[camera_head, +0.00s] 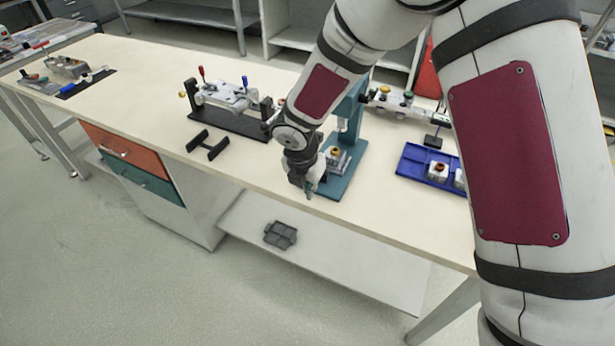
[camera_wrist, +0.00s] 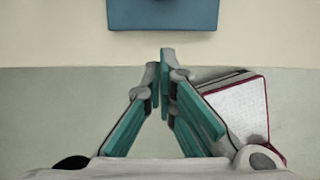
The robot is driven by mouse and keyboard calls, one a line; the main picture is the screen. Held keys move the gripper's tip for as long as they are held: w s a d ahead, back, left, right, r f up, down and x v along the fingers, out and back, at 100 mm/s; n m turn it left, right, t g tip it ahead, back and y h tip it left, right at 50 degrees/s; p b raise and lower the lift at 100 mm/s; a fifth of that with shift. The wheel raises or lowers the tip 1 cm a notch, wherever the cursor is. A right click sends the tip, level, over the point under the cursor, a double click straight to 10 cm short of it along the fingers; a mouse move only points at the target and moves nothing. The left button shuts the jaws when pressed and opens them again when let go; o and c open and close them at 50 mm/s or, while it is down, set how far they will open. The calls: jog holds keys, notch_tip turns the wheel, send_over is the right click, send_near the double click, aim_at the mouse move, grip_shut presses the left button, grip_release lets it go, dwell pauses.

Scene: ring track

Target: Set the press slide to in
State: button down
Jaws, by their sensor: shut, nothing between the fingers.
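The teal press (camera_head: 352,110) stands upright near the front edge of the bench. A pale slide block (camera_head: 337,163) with an orange-topped part (camera_head: 335,153) sits low on its base, partly hidden by my arm. I cannot tell whether the slide is in or out. My gripper (camera_head: 309,190) points down at the bench's front edge, just left of and in front of the press. In the wrist view its teal fingers (camera_wrist: 165,62) are shut and empty. The front of the press base (camera_wrist: 163,15) shows ahead of the fingertips, with a gap of bare bench between.
Left of the press are a black fixture (camera_head: 230,122) with coloured handles and a black H-shaped stand (camera_head: 207,145). A blue tray (camera_head: 412,166) with small parts lies to the right. The bench front between the stand and press is mostly clear.

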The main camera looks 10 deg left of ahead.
jog(key=shift+x, duration=1)
jog(key=shift+w+d, duration=0.25)
jog(key=shift+w, duration=0.35)
jog(key=shift+w+d, duration=0.2)
jog(key=shift+w, duration=0.4)
jog(key=shift+w+d+p, duration=0.2)
jog(key=shift+w+p, duration=0.1)
jog(key=shift+w, duration=0.4)
jog(key=w, duration=0.1)
jog(key=w+d+b, duration=0.1)
jog(key=w+b, duration=0.1)
jog(key=w, duration=0.1)
jog(key=shift+w+d+f, duration=0.1)
jog(key=shift+d, duration=0.15)
jog(key=shift+w+r+b, duration=0.2)
jog(key=shift+b, duration=0.1)
jog(key=shift+d, duration=0.1)
